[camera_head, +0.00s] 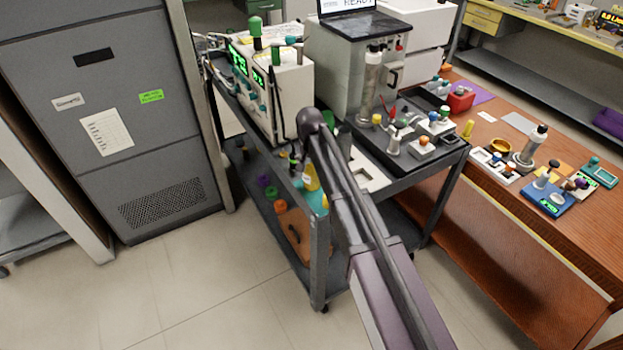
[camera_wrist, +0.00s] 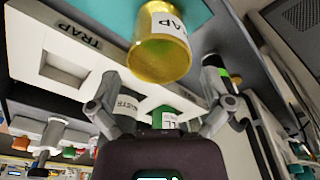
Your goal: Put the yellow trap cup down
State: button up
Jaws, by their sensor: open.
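The yellow trap cup (camera_wrist: 160,58) carries a white label ending in "AP" and stands on a teal surface (camera_wrist: 108,14) in the wrist view. My gripper (camera_wrist: 168,92) is open, with its two fingers spread to either side below the cup in the picture. No finger is seen closed on the cup. A white holder (camera_wrist: 108,55) labelled "TRAP", with an empty square recess, is left of the cup. In the head view a yellow cup (camera_head: 311,178) shows beside my arm over a teal patch (camera_head: 317,201); my gripper's fingers cannot be made out there.
A green labelled cup (camera_wrist: 165,118) is seen between my fingers, further off. In the head view, the cart (camera_head: 318,262) carries a white instrument (camera_head: 290,88) at left and a black panel with knobs (camera_head: 405,150) at right. A wooden bench (camera_head: 490,172) stands to the right.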

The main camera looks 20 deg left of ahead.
aim_at(312, 169)
jog(key=shift+w+f+b, duration=0.15)
jog(key=shift+f+b, duration=2.1)
jog(key=shift+f, duration=0.2)
jog(key=c, duration=1)
jog(key=shift+r, duration=0.15)
notch_tip(312, 169, up, 10)
jog(key=p, duration=1)
